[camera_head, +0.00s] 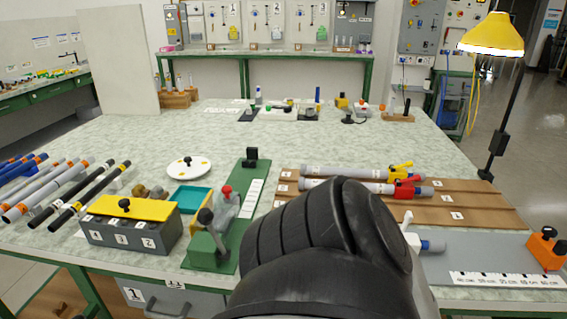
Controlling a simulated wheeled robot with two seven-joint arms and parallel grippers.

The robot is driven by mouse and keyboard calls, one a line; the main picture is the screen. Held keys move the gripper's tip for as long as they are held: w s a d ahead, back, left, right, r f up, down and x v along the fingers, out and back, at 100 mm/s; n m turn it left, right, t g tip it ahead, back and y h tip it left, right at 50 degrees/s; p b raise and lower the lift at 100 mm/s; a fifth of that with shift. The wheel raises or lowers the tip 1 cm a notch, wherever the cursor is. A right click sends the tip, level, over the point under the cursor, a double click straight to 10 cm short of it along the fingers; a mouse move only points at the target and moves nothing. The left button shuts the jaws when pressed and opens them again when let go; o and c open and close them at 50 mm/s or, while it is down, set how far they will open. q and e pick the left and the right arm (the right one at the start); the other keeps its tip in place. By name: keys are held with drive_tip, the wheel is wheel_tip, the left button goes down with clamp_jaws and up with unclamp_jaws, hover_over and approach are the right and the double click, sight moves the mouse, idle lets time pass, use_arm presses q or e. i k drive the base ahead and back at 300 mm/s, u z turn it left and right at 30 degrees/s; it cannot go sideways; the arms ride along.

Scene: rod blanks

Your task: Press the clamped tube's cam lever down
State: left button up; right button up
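Two grey tubes lie on the brown grooved board. The far tube (350,171) has a yellow cam lever (401,166). The near tube (345,186) has a red cam lever (408,180). A third tube end, blue-tipped (434,246), with a white lever (408,219), shows at the right of my dark arm link; the rest of that tube is hidden behind it. A green clamp fixture (209,250) with a grey, black-tipped lever and a red knob (227,191) stands to the left. Whether it grips a tube is hidden. Neither gripper's fingers are in view.
My large black arm link fills the lower middle. A grey box with a yellow lid (130,208), a teal tray (190,198) and loose rods (90,195) lie left. An orange block (546,248) and ruler (508,280) are at right.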

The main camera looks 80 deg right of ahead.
sight(409, 217)
drive_tip(key=z, duration=3.2)
drive_tip(key=k, duration=0.65)
drive_tip(key=u, duration=0.65)
drive_tip(key=k, duration=0.7)
drive_tip(key=u, duration=0.8)
drive_tip(key=i, duration=0.9)
drive_tip(key=z, duration=0.35)
drive_tip(key=i, duration=0.85)
drive_tip(key=z, duration=0.95)
